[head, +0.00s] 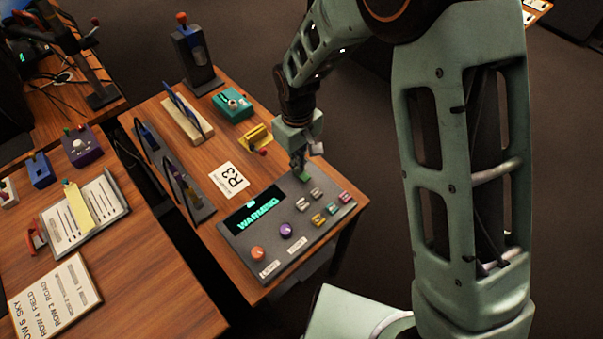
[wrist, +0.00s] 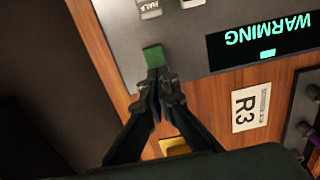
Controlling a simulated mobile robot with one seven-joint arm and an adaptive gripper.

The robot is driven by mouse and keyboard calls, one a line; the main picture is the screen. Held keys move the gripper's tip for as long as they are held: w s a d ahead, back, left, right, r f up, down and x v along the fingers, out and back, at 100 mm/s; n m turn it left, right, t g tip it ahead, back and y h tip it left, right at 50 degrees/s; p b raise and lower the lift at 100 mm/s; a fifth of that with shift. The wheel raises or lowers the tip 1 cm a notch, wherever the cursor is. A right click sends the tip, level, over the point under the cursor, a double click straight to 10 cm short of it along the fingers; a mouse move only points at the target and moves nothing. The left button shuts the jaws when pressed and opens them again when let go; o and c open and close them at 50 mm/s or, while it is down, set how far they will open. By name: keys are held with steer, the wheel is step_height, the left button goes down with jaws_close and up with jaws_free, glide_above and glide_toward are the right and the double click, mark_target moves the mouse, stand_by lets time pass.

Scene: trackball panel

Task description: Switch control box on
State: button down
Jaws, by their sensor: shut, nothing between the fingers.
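The control box (head: 313,239) is a dark grey panel on the front end of the middle wooden table. Its screen (head: 256,208) is lit and reads "WARMING"; the screen also shows upside down in the wrist view (wrist: 265,45). A green switch (wrist: 153,54) sits near the panel's edge, and it shows at my fingertips in the head view (head: 302,176). My gripper (wrist: 158,78) is shut and empty, with its fingertips right at the green switch. I cannot tell whether they touch it. The fingers partly hide the switch's near end.
The panel also carries an orange knob (head: 258,253), a purple knob (head: 286,230) and several small labelled switches (head: 318,219). An R3 card (head: 229,179), a yellow block (head: 257,138) and a teal box (head: 232,104) lie behind it. A second table (head: 130,275) stands left.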

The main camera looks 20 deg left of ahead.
steer(key=shift+r+p, duration=2.3)
steer(key=shift+r, duration=1.2)
